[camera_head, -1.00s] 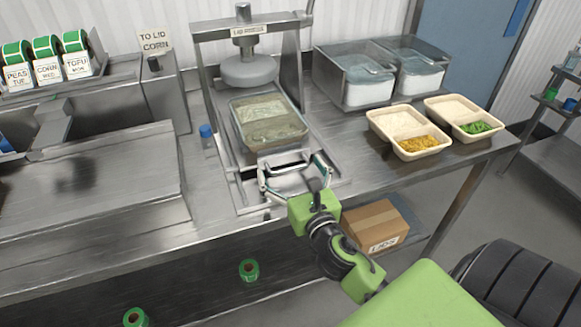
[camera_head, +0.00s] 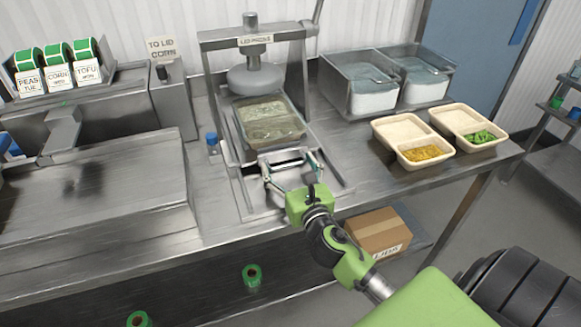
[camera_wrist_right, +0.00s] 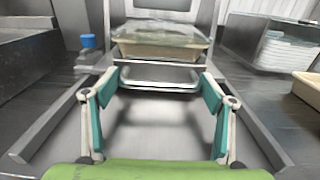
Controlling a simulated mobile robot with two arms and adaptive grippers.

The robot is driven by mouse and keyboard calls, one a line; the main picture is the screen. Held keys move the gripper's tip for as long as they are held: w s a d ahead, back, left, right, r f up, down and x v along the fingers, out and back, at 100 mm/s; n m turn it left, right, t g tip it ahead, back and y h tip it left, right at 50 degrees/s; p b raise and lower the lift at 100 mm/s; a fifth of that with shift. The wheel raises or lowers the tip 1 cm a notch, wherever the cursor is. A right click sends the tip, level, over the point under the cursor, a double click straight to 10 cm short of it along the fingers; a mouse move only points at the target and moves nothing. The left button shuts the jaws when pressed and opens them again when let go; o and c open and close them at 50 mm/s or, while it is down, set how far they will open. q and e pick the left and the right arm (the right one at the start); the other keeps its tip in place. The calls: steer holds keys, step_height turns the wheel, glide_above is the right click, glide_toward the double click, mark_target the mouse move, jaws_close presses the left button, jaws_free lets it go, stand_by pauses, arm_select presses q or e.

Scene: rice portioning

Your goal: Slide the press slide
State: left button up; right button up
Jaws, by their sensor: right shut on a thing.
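The lid press (camera_head: 252,81) is a metal frame with a round grey plate hanging on a central post. Its slide carries a tray with a clear lid (camera_head: 268,122), in front of and below the plate. The tray also shows in the wrist view (camera_wrist_right: 160,36). The slide's bar handle (camera_wrist_right: 152,87) is at its near end. My right gripper (camera_head: 292,168) is shut on this handle, with one finger at each end of it. My left gripper is out of view.
Two tan trays (camera_head: 375,125) with yellow and green food stand on the right of the counter. Clear bins of white contents (camera_head: 375,97) are behind them. Label rolls are at the far left.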

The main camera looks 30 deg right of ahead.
steer(key=o, duration=1.6)
steer(key=v, duration=1.2)
steer(key=shift+s, duration=0.1)
